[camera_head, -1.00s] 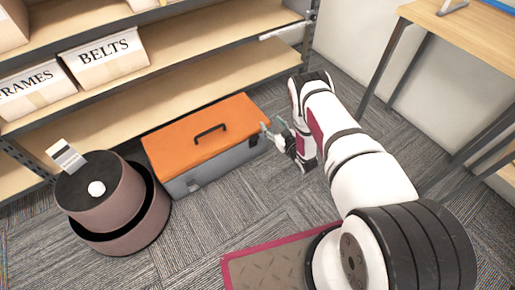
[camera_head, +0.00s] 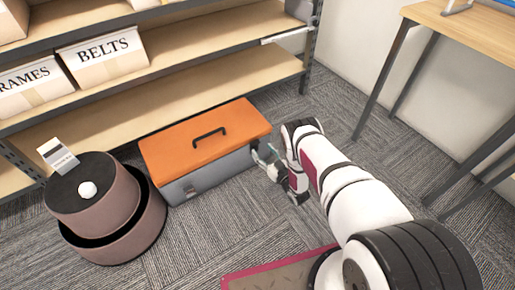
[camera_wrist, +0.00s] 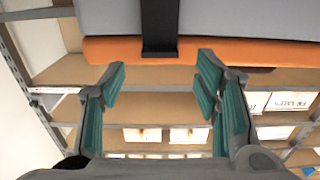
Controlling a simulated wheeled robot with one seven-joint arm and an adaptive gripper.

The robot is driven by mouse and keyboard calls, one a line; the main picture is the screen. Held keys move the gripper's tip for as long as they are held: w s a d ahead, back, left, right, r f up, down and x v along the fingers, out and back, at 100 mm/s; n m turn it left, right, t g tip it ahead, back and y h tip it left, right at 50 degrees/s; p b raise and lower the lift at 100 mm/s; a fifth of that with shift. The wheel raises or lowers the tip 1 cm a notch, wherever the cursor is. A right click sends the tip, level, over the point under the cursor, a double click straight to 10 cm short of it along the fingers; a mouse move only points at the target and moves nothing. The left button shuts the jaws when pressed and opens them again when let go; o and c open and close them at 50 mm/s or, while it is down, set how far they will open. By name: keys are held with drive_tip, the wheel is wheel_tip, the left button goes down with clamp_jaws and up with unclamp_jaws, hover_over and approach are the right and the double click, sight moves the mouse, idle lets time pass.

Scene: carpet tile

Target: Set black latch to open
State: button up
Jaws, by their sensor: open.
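The toolbox has an orange lid (camera_head: 185,140) and a grey body (camera_head: 222,168), and stands shut on the carpet. In the wrist view it appears upside down, its grey body (camera_wrist: 225,18) above the orange lid edge (camera_wrist: 225,50). The black latch (camera_wrist: 160,25) is a dark strap crossing the body and lid edge there. In the head view my gripper's fingers mostly hide that latch near the box's right end. My gripper (camera_head: 266,155) is at the front right of the box. Its teal-padded fingers (camera_wrist: 162,85) are open and empty, spread either side of the latch's line, with no clear contact.
A second latch (camera_head: 193,187) sits on the front's left part. A round brown container (camera_head: 95,205) stands left of the box. Shelving (camera_head: 160,85) with labelled bins (camera_head: 103,52) is behind. A table (camera_head: 470,30) stands right.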

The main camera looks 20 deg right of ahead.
sight(257, 144)
drive_tip(key=shift+b+x, duration=0.85)
drive_tip(key=shift+x, duration=1.75)
clamp_jaws()
